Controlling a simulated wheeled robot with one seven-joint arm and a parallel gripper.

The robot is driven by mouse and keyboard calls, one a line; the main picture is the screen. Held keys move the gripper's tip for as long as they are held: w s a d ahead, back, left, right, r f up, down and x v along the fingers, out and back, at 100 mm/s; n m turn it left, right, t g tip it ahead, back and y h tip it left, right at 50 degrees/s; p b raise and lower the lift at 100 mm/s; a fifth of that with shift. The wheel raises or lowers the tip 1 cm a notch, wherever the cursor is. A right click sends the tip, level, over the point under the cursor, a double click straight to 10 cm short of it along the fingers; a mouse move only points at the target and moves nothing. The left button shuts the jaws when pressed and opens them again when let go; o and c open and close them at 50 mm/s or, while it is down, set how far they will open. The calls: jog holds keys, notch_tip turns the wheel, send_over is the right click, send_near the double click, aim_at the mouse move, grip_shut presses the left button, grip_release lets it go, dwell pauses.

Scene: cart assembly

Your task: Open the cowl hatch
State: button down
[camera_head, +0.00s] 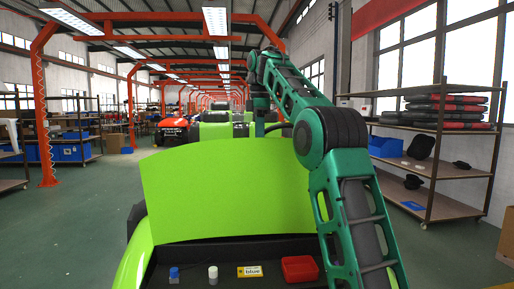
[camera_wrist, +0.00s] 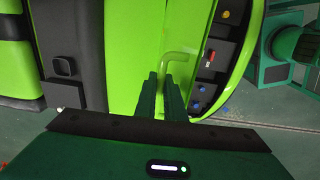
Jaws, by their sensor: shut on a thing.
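The cowl hatch (camera_head: 230,190) is a wide bright green panel. In the head view it stands raised and steeply tilted above a dark compartment (camera_head: 210,250) at the front of the green cart. Its outer face (camera_wrist: 130,50) shows in the wrist view with a bent green handle (camera_wrist: 181,57). My gripper (camera_wrist: 163,95) is shut on the handle, its two dark green fingers around the handle's lower end. In the head view my arm reaches over the hatch's top edge, and the hatch hides the gripper.
Shelving (camera_head: 440,150) stands to the right. The floor (camera_head: 60,225) on the left is clear.

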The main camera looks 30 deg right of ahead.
jog(key=shift+r, duration=0.35)
